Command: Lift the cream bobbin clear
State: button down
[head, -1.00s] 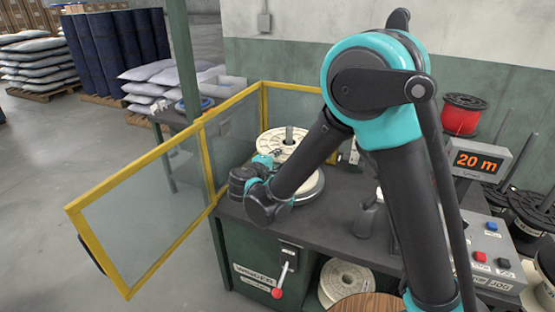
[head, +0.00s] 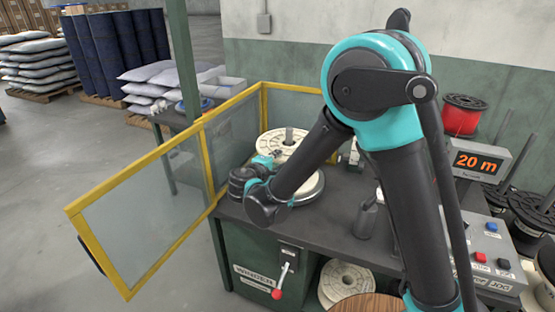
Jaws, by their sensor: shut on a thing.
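The cream bobbin (head: 289,148) is around the upright grey spindle (head: 289,136) of the winder, above a round metal plate (head: 312,193). My gripper (head: 262,165) is at the bobbin's left side, shut on it. The fingertips are small and partly hidden by my wrist. My forearm covers the lower front of the bobbin, so I cannot see whether its bottom touches the plate.
A yellow-framed clear guard (head: 140,215) stands open at the left. A meter reading 20 m (head: 476,163) and a button box (head: 490,252) are at the right. A red spool (head: 463,116) stands behind.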

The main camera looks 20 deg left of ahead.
jog(key=shift+a+r, duration=0.1)
jog(key=shift+r, duration=3.6)
notch_tip(320, 180, up, 18)
jog(key=shift+w+r, duration=0.1)
